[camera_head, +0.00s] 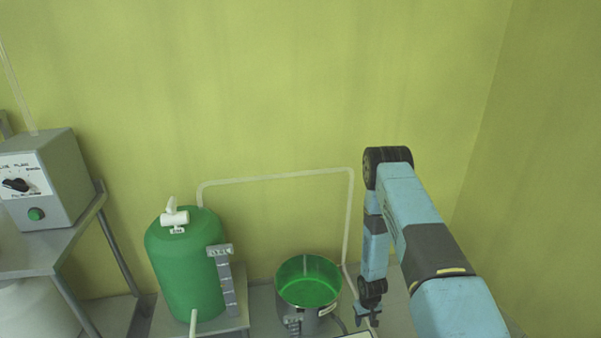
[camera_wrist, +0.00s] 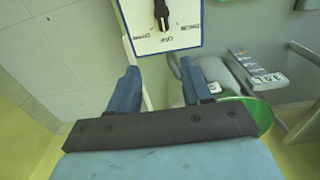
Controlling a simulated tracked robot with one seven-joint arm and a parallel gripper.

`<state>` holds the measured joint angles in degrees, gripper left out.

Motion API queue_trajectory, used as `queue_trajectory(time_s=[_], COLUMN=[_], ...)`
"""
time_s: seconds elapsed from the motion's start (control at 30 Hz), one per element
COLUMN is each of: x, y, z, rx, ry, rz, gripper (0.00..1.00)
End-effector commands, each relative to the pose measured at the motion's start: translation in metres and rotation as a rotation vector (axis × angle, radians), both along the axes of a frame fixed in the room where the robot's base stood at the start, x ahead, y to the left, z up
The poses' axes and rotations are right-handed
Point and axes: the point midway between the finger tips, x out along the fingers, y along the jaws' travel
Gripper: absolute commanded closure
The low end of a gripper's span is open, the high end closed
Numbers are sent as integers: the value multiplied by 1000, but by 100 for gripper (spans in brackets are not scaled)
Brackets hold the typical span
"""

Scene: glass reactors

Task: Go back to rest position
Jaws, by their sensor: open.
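My blue arm rises from the lower right of the head view, bends at the top and hangs down. My gripper (camera_head: 368,320) is at its lower end, just right of the pot in the picture. In the wrist view my gripper (camera_wrist: 158,82) has its two blue fingers apart, with nothing between them. A white panel with a black knob (camera_wrist: 161,14) shows beyond the fingertips at the top of that view. It looks apart from the fingers.
A green tank (camera_head: 186,270) with a white valve stands left. A metal pot (camera_head: 309,298) with green inside stands between tank and arm; its green rim (camera_wrist: 264,115) shows in the wrist view. A grey control box (camera_head: 60,175) is far left. Yellow-green walls stand behind and right.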

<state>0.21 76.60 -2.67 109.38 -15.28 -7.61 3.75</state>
Motion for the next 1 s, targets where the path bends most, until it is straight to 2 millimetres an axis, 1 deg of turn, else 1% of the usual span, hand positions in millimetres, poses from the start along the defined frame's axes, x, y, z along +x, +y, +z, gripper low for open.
queue_trajectory(time_s=[0.03, 0.1, 0.27, 0.3, 0.37, 0.5, 0.7, 0.97, 1.0], x=[11, 22, 43, 48, 54, 67, 80, 87, 87], y=[0, -1, -1, -1, -2, -2, -2, -2, -2], z=[17, 37, 83, 95, 113, 154, 213, 289, 301], rx=[-3, -7, -16, -18, -20, -27, -34, -39, -39], ry=[-13, -23, -44, -48, -57, -76, -103, -136, -143], rz=[-3, -7, -17, -20, -24, -34, -48, -66, -68], gripper=[51, 51, 51, 51, 51, 51, 51, 51, 51])
